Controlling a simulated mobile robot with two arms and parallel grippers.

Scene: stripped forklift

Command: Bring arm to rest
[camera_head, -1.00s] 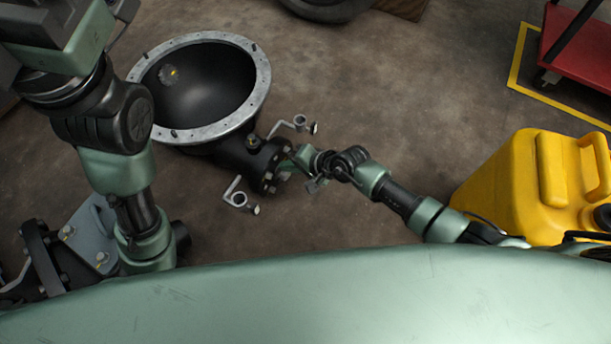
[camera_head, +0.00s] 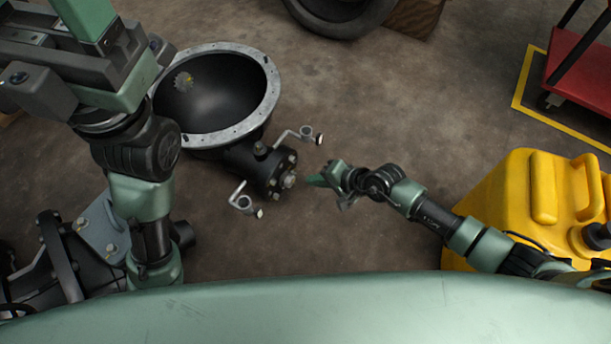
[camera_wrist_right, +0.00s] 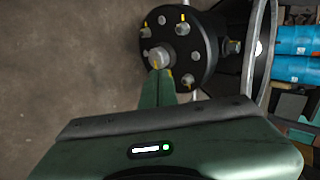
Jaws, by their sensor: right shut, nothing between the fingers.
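My right gripper (camera_head: 316,180) reaches in from the right in the head view, low over the floor. It is shut and empty, its tips a short gap to the right of the bolted flange (camera_head: 284,181) of a dark bowl-shaped part. In the right wrist view the shut fingers (camera_wrist_right: 157,75) point at the flange (camera_wrist_right: 188,50), overlapping the nut at its centre. My left arm (camera_head: 140,190) stands at the left of the head view; its gripper's fingers cannot be made out.
The bowl part (camera_head: 268,105) has bent handles near its neck. A yellow canister (camera_head: 515,190) stands beside my right arm. A black tyre (camera_head: 345,20) and a red cart (camera_head: 585,65) lie farther back. The brown floor between is clear.

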